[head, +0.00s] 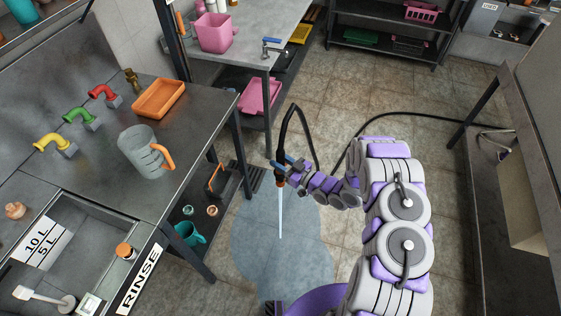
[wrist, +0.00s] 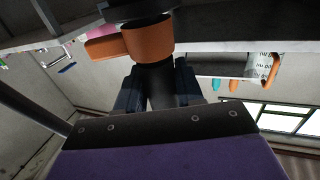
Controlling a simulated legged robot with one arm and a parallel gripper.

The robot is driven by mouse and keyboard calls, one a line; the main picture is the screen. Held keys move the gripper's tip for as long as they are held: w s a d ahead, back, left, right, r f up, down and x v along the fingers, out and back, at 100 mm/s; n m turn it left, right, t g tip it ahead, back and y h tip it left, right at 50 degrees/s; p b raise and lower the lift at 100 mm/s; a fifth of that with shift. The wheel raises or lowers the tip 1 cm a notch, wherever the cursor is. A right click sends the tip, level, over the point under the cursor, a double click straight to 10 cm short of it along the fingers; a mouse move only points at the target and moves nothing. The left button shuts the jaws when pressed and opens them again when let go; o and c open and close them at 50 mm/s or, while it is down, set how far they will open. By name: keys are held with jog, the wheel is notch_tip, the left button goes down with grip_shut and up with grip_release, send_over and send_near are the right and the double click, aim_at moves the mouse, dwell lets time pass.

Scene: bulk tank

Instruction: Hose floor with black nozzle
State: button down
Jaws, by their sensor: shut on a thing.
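My gripper (head: 287,172) is shut on the black nozzle (head: 281,150), which has an orange band near its tip. The nozzle points down, and a pale blue jet of water (head: 281,215) runs from it to the floor. A dark wet patch (head: 255,250) spreads on the tiled floor under and around the jet. A black hose (head: 300,118) loops up from the nozzle and trails back across the floor to the right. In the wrist view the black nozzle (wrist: 170,85) stands between the dark fingers, with the orange band (wrist: 148,38) beyond them.
A metal counter on the left holds a grey jug (head: 140,152), an orange tray (head: 160,98), coloured taps and a RINSE sink (head: 140,280). Its legs and low shelf stand beside the wet patch. A dark bench (head: 490,220) stands at right. Open floor (head: 350,85) lies beyond.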

jog(key=shift+w, duration=0.2)
dwell(0.4)
jog(key=shift+w+d, duration=0.35)
jog(key=shift+w, duration=0.5)
dwell(0.8)
